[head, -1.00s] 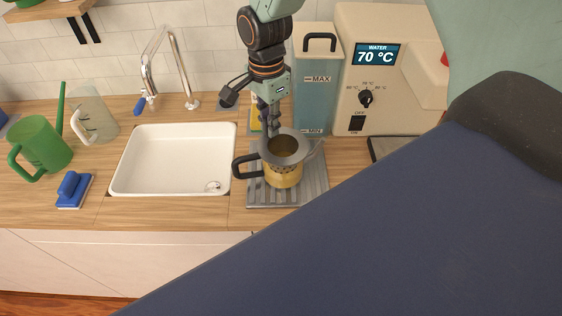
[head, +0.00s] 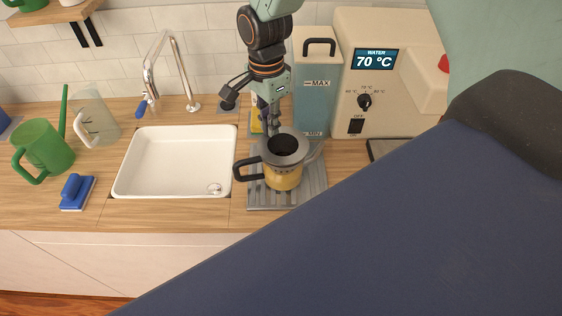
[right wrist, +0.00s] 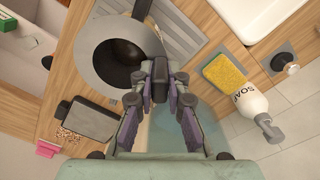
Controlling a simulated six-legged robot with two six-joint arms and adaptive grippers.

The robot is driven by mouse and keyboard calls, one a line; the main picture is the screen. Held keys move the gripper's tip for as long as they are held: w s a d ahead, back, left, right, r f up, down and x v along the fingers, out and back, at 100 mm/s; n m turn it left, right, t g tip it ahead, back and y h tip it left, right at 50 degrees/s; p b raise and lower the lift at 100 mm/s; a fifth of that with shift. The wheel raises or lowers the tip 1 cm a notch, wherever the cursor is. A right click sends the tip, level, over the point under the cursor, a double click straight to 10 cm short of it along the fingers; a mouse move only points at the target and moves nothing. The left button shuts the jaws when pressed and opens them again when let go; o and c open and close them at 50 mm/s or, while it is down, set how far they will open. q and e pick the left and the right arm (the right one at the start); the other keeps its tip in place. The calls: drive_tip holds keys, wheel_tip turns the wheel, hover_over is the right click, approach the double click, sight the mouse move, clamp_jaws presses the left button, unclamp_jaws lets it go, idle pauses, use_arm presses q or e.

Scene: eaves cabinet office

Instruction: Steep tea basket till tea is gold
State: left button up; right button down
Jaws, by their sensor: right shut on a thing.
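The teapot (head: 283,181) stands upright on a grey ribbed tray. Its lower body shows golden yellow, and its black handle (head: 248,170) points left. A wide grey rim (head: 302,155) tops it, around a dark opening. In the right wrist view the grey rim (right wrist: 88,62) surrounds the dark inside; whether it belongs to the pot or the basket I cannot tell. My right gripper (head: 270,122) reaches down at the pot's far edge. In the right wrist view it (right wrist: 160,84) is shut on a black grip, seemingly the tea basket's handle. The basket's mesh is not clear. My left gripper is out of view.
The water tank (head: 313,95) and the heater reading 70 °C (head: 376,60) stand behind and right of the pot. A sink (head: 172,165) lies left. A soap bottle (right wrist: 243,100) and yellow sponge (right wrist: 228,73) are close to my right gripper.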

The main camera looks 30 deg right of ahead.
drive_tip(key=shift+r+p, duration=2.8)
drive_tip(key=shift+r, duration=0.4)
drive_tip(key=shift+f, duration=0.1)
drive_tip(key=s+a+b, duration=0.1)
drive_tip(key=s+a, duration=0.6)
drive_tip(key=s, duration=0.4)
drive_tip(key=shift+d, duration=0.1)
